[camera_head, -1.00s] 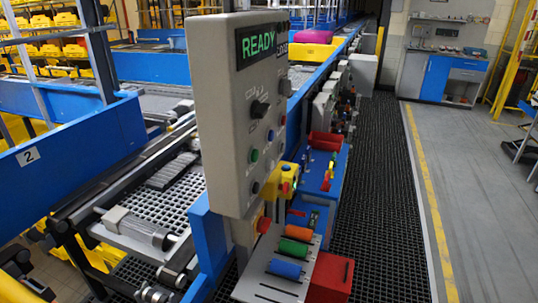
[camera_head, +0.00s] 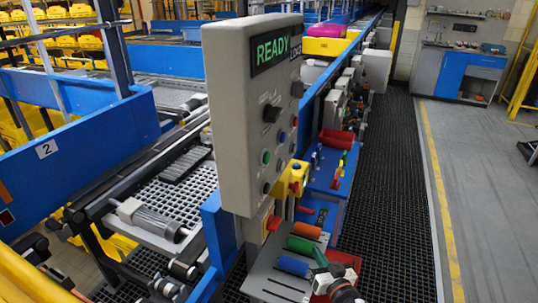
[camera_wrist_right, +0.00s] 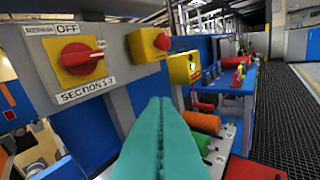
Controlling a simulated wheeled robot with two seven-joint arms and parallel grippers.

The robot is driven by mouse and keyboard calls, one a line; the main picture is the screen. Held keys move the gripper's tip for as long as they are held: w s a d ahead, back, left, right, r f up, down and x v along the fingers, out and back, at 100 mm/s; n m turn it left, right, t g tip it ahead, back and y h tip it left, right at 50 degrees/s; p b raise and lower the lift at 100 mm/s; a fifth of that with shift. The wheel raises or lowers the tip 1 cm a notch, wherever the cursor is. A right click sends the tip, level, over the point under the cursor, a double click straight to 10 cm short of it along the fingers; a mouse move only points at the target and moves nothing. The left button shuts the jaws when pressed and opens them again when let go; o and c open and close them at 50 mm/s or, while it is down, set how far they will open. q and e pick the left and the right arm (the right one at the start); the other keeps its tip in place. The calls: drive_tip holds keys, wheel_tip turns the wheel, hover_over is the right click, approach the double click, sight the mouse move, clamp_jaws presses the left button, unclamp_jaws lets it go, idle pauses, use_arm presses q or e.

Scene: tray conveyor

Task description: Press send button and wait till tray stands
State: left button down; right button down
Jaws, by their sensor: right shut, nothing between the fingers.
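The grey control panel (camera_head: 240,160) stands in the middle of the head view; its screen (camera_head: 272,48) reads READY in green. Its face carries a black knob, a green button (camera_head: 266,157) and other small buttons; I cannot read which one is send. A yellow tray (camera_head: 322,46) with a magenta case (camera_head: 326,31) on it is on the conveyor at the back. My right gripper (camera_head: 320,258) shows its teal fingertips low in the head view, below the panel. In the right wrist view its fingers (camera_wrist_right: 162,135) are shut and empty. My left gripper is out of view.
A yellow button box (camera_head: 293,178) sits beside the panel. Orange, green and blue rollers (camera_head: 293,265) lie on a rack near my right gripper, beside a red bin. In the right wrist view a red rotary switch (camera_wrist_right: 82,58) is close on the left. The walkway (camera_head: 385,200) is clear.

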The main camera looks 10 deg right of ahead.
sight(267, 158)
wheel_tip(267, 158, up, 29)
drive_tip(key=s+a+n+t+y+p, duration=0.1)
drive_tip(key=a+n+t+y, duration=0.1)
drive_tip(key=t+y, duration=0.3)
drive_tip(key=shift+a+f+t+p, duration=0.15)
drive_tip(key=shift+a+t+p, duration=0.15)
drive_tip(key=shift+a+p, duration=0.05)
drive_tip(key=w+a+b, duration=0.1)
drive_tip(key=w+a, duration=0.4)
drive_tip(key=a, duration=0.2)
drive_tip(key=shift+a, duration=0.15)
drive_tip(key=shift+a, duration=0.1)
idle(1.2)
drive_tip(key=shift+w+a, duration=0.2)
drive_tip(key=shift+a, duration=0.1)
